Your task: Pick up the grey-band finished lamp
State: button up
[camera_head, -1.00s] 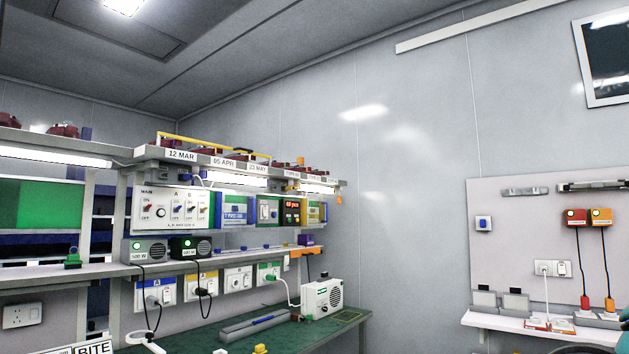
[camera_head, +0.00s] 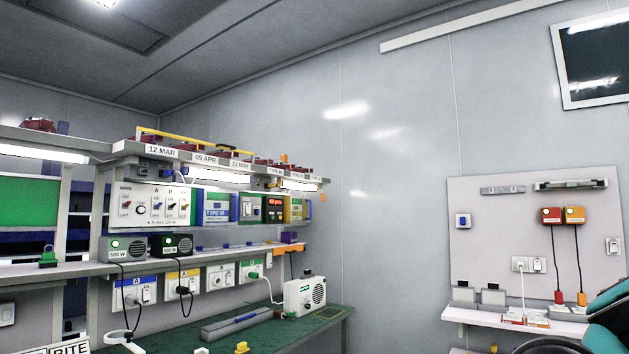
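Several dark red lamp-like objects lie on the top shelf (camera_head: 125,146) of the bench rack, behind date labels such as "12 MAR" (camera_head: 162,150). One red object (camera_head: 40,124) sits farther left on the same level. They are small and partly hidden by the shelf edge and the yellow rail. I cannot make out a grey band on any of them, so I cannot tell which is the grey-band finished lamp.
A green-topped bench (camera_head: 190,335) stands at left with powered test boxes and sockets. A white speaker-like box (camera_head: 305,296) stands on it. A white wall shelf (camera_head: 470,316) with chargers is at right. A teal and black object (camera_head: 610,325) fills the lower right corner.

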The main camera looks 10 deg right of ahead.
aim_at(299, 168)
jog(key=z, duration=0.15)
jog(key=i, duration=0.6)
jog(key=z, duration=0.65)
jog(key=i, duration=2.15)
jog(key=u, duration=0.3)
jog(key=i, duration=2)
jog(key=u, duration=0.7)
